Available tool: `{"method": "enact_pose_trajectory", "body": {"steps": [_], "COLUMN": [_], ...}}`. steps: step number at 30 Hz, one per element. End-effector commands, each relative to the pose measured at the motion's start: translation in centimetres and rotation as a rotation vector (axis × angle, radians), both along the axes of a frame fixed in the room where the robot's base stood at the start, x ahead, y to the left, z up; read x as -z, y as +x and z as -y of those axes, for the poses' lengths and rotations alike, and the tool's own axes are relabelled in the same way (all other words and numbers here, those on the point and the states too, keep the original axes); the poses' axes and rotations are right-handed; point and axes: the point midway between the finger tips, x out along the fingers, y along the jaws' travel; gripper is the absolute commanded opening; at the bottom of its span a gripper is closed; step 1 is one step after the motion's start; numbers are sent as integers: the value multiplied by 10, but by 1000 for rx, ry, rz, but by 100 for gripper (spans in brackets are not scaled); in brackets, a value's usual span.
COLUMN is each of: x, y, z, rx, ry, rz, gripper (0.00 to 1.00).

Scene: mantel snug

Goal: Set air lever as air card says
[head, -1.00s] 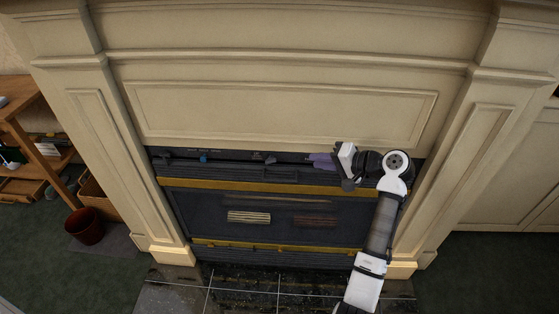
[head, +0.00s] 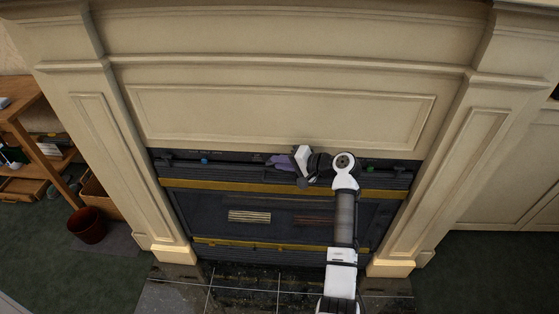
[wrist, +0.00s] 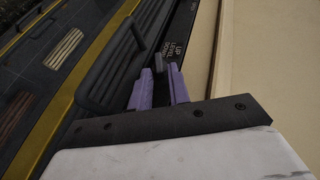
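My gripper (head: 279,162) has purple fingers and is at the dark control strip along the top of the fireplace insert. In the wrist view my gripper (wrist: 160,82) is open, with a clear gap between its fingers. A small grey lever (wrist: 158,63) stands just beyond the fingertips, roughly in line with the gap; I cannot tell whether they touch it. White lettering beside it reads "UP", "LEVEL" and "DOWN". In the head view my gripper largely hides this lever. I cannot make out an air card in either view.
A blue knob (head: 204,161) sits further left on the strip. Below are a dark ribbed grille and a yellow bar (head: 215,185). The cream mantel (head: 290,110) overhangs the strip closely. A red bin (head: 87,226) and wooden desk (head: 25,125) stand far left.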

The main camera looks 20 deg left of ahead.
Motion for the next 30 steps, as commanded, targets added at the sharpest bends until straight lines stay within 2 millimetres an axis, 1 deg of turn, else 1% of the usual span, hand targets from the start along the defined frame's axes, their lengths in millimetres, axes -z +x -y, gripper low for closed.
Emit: {"method": "enact_pose_trajectory", "body": {"steps": [4, 12, 16, 17, 21, 24, 26, 30], "x": [3, 3, 3, 3, 3, -1, -4, -10], "y": [1, 1, 1, 1, 1, 1, 1, 0], "z": [-7, -8, -8, -8, -8, -9, -10, -12], "rx": [1, 1, 1, 1, 1, -1, -1, -1], "ry": [0, 0, 0, 0, -1, -24, -59, -183], "rz": [0, 0, 0, 0, 0, 8, 18, 53], "gripper": [18, 18, 1, 0, 0, 0, 0, 0]}}
